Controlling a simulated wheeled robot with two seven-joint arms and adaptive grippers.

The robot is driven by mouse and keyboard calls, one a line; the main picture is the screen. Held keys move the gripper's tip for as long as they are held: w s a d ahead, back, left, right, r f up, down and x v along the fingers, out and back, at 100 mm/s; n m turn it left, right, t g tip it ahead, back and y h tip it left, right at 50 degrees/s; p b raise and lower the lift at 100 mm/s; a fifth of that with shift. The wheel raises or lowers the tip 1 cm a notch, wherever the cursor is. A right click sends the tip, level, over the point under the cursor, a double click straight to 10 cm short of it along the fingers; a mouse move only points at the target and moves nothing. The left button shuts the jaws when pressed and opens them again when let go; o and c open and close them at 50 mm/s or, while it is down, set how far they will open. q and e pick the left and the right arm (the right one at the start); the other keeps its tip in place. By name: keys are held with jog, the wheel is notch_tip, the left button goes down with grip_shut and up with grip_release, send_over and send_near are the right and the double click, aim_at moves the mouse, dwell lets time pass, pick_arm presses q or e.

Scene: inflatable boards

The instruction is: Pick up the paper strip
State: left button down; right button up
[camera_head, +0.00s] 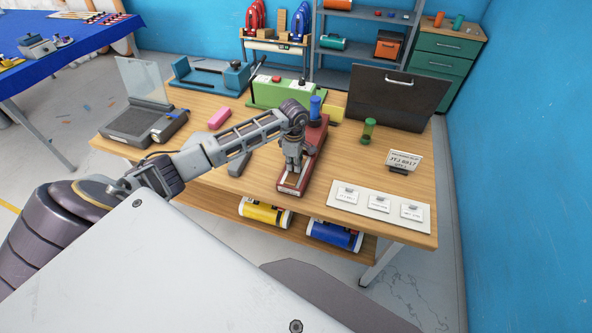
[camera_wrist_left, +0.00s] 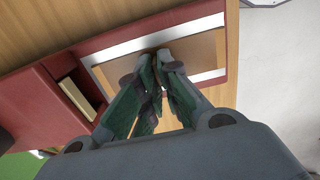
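A long dark red tray (camera_head: 310,160) lies on the wooden table. My left gripper (camera_head: 292,166) points down over its near part. In the left wrist view, the red tray (camera_wrist_left: 50,75) holds a flat brown panel (camera_wrist_left: 195,52) with a white band (camera_wrist_left: 130,46) along one side and another white patch beyond. I cannot tell for sure which of these is the paper strip. The left fingertips (camera_wrist_left: 163,57) are together over the brown panel, by the white band. Whether thin paper is between them is hidden. My right gripper is not in view.
A blue cylinder (camera_head: 315,108) stands at the tray's far end and a green one (camera_head: 368,130) to its right. A white card sheet (camera_head: 379,204) lies front right. A green device (camera_head: 285,92), a black case (camera_head: 396,98) and a pink block (camera_head: 219,118) are also on the table.

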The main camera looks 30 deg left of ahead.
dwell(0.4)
pick_arm(q)
jog(key=shift+r, duration=0.75)
notch_tip(320, 180, up, 8)
jog(key=b, duration=0.1)
jog(key=shift+r+b, duration=0.25)
jog(key=shift+b, duration=0.15)
